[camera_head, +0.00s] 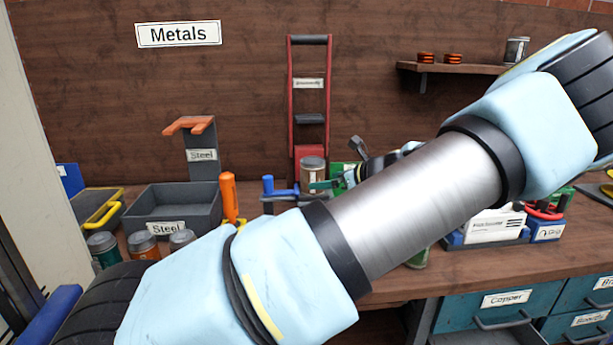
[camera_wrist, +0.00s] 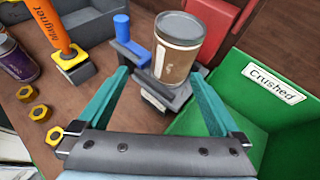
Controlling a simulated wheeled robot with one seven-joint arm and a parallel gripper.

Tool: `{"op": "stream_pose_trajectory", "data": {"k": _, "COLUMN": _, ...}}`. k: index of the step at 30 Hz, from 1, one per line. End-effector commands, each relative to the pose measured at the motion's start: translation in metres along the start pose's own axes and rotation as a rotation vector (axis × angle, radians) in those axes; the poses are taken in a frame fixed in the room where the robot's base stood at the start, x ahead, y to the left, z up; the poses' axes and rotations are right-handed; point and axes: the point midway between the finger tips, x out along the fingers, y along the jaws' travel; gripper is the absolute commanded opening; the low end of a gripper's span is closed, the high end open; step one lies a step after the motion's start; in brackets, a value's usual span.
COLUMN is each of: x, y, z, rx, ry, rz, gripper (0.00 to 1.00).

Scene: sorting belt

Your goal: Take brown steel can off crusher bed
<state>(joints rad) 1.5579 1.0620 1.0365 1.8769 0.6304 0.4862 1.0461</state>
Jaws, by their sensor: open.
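The brown steel can (camera_wrist: 179,50), with a grey lid, stands upright on the grey crusher bed (camera_wrist: 151,99) in the wrist view. It also shows in the head view (camera_head: 313,170), in front of the red crusher frame (camera_head: 310,151). My gripper (camera_wrist: 158,76) is open, its two teal fingers spread on the near side of the can. The can is ahead of the fingertips, and nothing is held. In the head view my arm crosses the bench and hides part of the crusher area.
A green bin labelled Crushed (camera_wrist: 272,82) stands close on the right. A blue upright handle (camera_wrist: 122,28) is left of the can. A grey Steel bin (camera_head: 168,206) is on the bench.

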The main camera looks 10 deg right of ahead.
Motion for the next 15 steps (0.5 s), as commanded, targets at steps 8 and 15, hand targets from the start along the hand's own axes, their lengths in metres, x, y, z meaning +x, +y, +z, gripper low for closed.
{"op": "stream_pose_trajectory", "data": {"k": 8, "x": 0.011, "y": -0.017, "z": 0.007, "rx": 0.062, "ry": -0.049, "rz": -0.036, "gripper": 1.00}}
{"op": "stream_pose_trajectory", "data": {"k": 15, "x": 0.040, "y": -0.018, "z": 0.007, "rx": 0.059, "ry": -0.045, "rz": -0.037, "gripper": 1.00}}
